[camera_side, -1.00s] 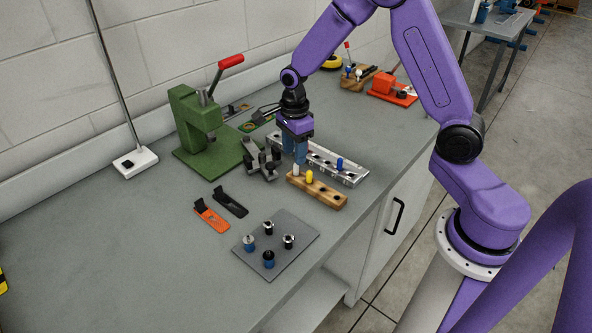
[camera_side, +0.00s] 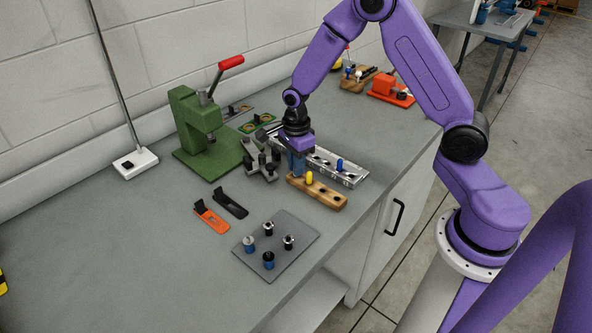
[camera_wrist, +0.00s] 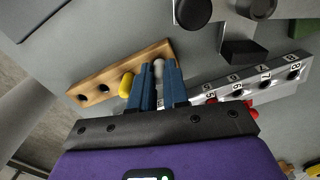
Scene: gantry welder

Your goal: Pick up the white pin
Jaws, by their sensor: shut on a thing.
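The white pin (camera_wrist: 158,66) shows in the wrist view between the two blue fingertips, at one end of the wooden block (camera_wrist: 148,54). My gripper (camera_wrist: 158,68) is shut on this pin. In the side view my gripper (camera_side: 297,173) points down at the left end of the wooden block (camera_side: 325,197), and its fingers hide the white pin. The pin's lower end is not clearly visible, so I cannot tell how deep it sits in the block.
A yellow pin (camera_side: 309,177) stands in the block beside my fingers. A numbered metal rail (camera_side: 348,179) with a blue pin (camera_side: 339,164) lies behind. A grey clamp fixture (camera_side: 261,165) and a green press (camera_side: 190,130) stand left. A grey plate (camera_side: 268,273) with several pins lies in front.

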